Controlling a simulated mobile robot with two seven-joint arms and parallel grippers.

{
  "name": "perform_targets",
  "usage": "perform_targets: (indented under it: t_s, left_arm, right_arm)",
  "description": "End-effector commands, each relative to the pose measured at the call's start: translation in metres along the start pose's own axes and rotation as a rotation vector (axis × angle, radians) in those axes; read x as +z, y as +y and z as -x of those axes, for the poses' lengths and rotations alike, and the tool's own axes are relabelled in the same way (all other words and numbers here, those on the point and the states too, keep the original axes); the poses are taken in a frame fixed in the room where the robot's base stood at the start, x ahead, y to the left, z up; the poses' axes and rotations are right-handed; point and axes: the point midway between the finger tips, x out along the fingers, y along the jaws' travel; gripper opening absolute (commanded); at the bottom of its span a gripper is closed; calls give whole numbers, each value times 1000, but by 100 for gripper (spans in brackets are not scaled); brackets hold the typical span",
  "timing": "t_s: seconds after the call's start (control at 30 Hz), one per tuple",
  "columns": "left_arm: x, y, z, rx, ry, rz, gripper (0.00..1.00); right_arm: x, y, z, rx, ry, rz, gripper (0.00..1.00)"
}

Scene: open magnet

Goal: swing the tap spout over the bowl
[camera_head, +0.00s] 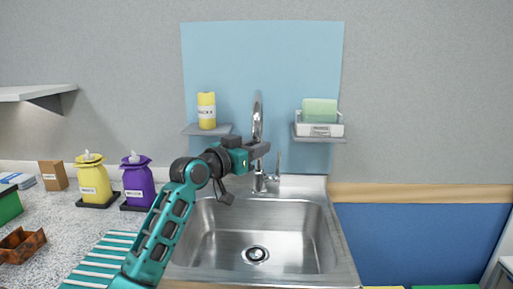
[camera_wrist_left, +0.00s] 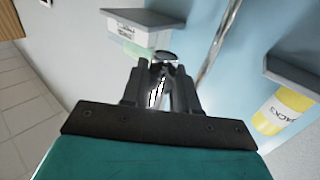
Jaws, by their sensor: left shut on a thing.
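The chrome tap (camera_head: 258,105) stands behind the steel sink bowl (camera_head: 300,252), its spout arching up in front of the blue panel. My left gripper (camera_head: 262,148) reaches in from the left and is shut on the spout, hiding part of it. In the left wrist view, a shiny chrome part of the spout (camera_wrist_left: 165,58) shows between the fingers of my left gripper (camera_wrist_left: 163,85). A chrome tube also runs up to the right of the fingers. The bowl is empty, with a dark drain in its floor. My right gripper is not in view.
A left shelf (camera_head: 198,130) holds a yellow canister (camera_head: 206,110). A right shelf (camera_head: 318,138) holds a white tray with a green sponge (camera_head: 320,109). Yellow (camera_head: 92,180) and purple (camera_head: 138,184) dispensers stand on the left counter. The space above the bowl's right side is clear.

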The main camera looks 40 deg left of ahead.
Motion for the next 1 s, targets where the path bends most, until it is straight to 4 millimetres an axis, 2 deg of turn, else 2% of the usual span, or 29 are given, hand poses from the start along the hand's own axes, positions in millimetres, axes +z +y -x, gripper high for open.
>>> perform_targets:
  t_s: [0.03, 0.07, 0.23, 0.5, 0.63, 0.77, 1.0]
  left_arm:
    - [-3, -4, 0, -11, 6, -3, 0]
    - [-3, -4, 0, -11, 7, -3, 30]
    - [-2, -3, 0, -8, 6, -2, 46]
    - [-1, -2, 1, -5, 4, -2, 47]
    - [0, -2, 11, -6, 3, -2, 47]
    - [0, -2, 32, -5, 2, -5, 47]
    - [1, -1, 82, -5, 1, -6, 47]
  right_arm:
    - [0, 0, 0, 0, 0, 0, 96]
    - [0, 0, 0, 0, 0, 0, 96]
    - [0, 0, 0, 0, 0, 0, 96]
    - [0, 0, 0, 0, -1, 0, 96]
    - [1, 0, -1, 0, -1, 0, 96]
    - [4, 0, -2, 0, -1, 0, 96]
    - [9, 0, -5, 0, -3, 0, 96]
